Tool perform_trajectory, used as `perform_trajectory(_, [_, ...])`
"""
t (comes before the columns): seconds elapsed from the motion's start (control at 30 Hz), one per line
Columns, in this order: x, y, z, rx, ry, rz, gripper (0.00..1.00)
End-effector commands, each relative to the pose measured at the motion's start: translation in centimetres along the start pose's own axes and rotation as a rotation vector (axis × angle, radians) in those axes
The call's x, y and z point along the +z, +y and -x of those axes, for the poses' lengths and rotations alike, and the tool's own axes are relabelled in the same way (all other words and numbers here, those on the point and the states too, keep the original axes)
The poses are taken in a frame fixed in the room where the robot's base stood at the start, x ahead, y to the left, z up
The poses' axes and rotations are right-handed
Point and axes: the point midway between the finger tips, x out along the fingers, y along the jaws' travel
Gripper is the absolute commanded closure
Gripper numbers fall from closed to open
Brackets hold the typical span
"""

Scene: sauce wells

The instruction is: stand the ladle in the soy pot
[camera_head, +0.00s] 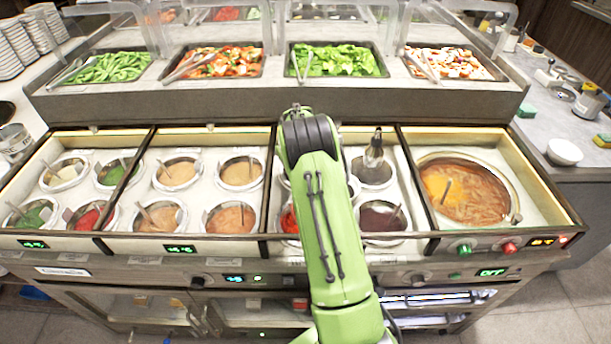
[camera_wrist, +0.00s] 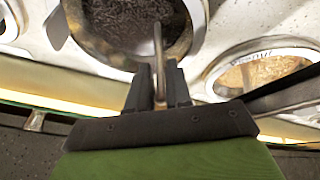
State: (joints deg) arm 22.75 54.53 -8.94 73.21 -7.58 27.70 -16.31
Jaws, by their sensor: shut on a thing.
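In the wrist view my gripper (camera_wrist: 159,80) is shut on the thin, pale handle of the ladle (camera_wrist: 158,42). The handle points up the picture across a round well with dark, speckled contents (camera_wrist: 125,14). I cannot tell whether the ladle is inside that well or above it; its bowl is not clearly seen. A dark brown sauce well (camera_head: 382,218) lies right of my arm there. No readable label shows which well is the soy pot.
A grey, dark-tipped thing (camera_head: 374,150) stands at the well behind the dark one. Several sauce wells with spoons, such as a tan one (camera_head: 230,217), lie left of my arm. A large soup pot (camera_head: 514,190) is at the right. A raised salad shelf (camera_head: 180,95) runs behind.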

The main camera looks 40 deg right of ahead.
Motion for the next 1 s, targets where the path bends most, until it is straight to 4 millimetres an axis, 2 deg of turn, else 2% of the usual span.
perform_trajectory(0.83, [0.27,-0.10,-0.62,0.000,0.000,0.000,1.00])
perform_trajectory(0.87, [0.27,-0.10,-0.63,0.000,0.000,0.000,0.79])
perform_trajectory(1.0, [0.27,-0.10,-0.62,0.000,0.000,0.000,0.58])
